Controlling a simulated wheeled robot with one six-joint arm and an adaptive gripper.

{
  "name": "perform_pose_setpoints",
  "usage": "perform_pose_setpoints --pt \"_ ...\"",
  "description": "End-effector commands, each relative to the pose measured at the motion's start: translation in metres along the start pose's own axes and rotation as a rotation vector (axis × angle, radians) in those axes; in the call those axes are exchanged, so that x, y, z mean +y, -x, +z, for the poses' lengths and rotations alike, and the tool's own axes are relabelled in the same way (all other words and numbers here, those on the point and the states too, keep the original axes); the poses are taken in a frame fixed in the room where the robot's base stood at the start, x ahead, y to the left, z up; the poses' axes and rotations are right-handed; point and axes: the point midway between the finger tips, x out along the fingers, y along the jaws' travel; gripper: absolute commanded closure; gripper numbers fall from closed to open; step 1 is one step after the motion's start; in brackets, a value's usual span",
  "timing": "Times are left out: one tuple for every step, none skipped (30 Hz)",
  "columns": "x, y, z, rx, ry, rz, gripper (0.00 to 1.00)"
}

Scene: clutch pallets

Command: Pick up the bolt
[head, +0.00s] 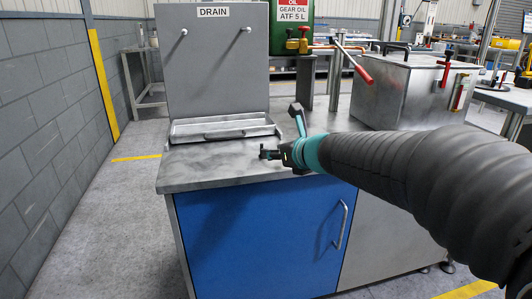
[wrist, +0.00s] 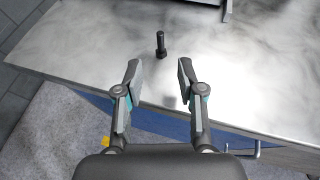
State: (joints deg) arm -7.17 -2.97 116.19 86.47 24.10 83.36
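The bolt (wrist: 161,45) is small and dark, on the grey metal bench top (wrist: 90,40) in the wrist view. Its wider head is toward my gripper; I cannot tell for sure whether it stands or lies. My gripper (wrist: 158,68) is open and empty, its two fingers apart, with the bolt just beyond the gap between the fingertips. In the head view my gripper (head: 284,138) is over the front part of the bench top (head: 200,172). I cannot make out the bolt clearly there.
A shallow metal tray (head: 222,128) with a handle lies behind, below the upright DRAIN panel (head: 212,60). A metal box (head: 405,95) with red clamps stands right, and a green oil can (head: 292,18) at the back. The bench's front edge is close below my gripper.

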Motion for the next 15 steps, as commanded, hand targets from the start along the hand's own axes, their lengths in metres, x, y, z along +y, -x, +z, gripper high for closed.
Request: perform_pose_setpoints --pt "0.001 -0.01 -0.001 0.001 0.0 0.002 0.61" --pt "0.001 -0.014 -0.001 0.001 0.0 0.002 0.61" --pt "0.001 -0.018 -0.001 0.001 0.001 0.001 0.61" --pt "0.0 -0.021 -0.001 0.0 0.002 0.001 0.61" --pt "0.0 -0.023 0.0 0.0 0.002 0.001 0.61" --pt "0.0 -0.026 0.0 0.0 0.002 0.001 0.61" --pt "0.0 -0.027 0.0 0.0 0.002 0.001 0.61" --pt "0.0 -0.028 0.0 -0.001 0.002 0.001 0.61" --pt "0.0 -0.029 0.001 -0.001 0.002 0.001 0.61" --pt "0.0 -0.031 0.001 0.0 0.001 0.001 0.61" --pt "0.0 -0.033 0.001 0.0 0.001 0.001 0.61" --pt "0.0 -0.037 0.001 0.001 0.001 0.002 0.61" --pt "0.0 -0.042 0.002 0.001 0.002 0.002 0.61" --pt "0.0 -0.046 0.003 0.001 0.003 0.002 0.61" --pt "-0.001 -0.051 0.004 0.001 0.003 0.002 0.61"
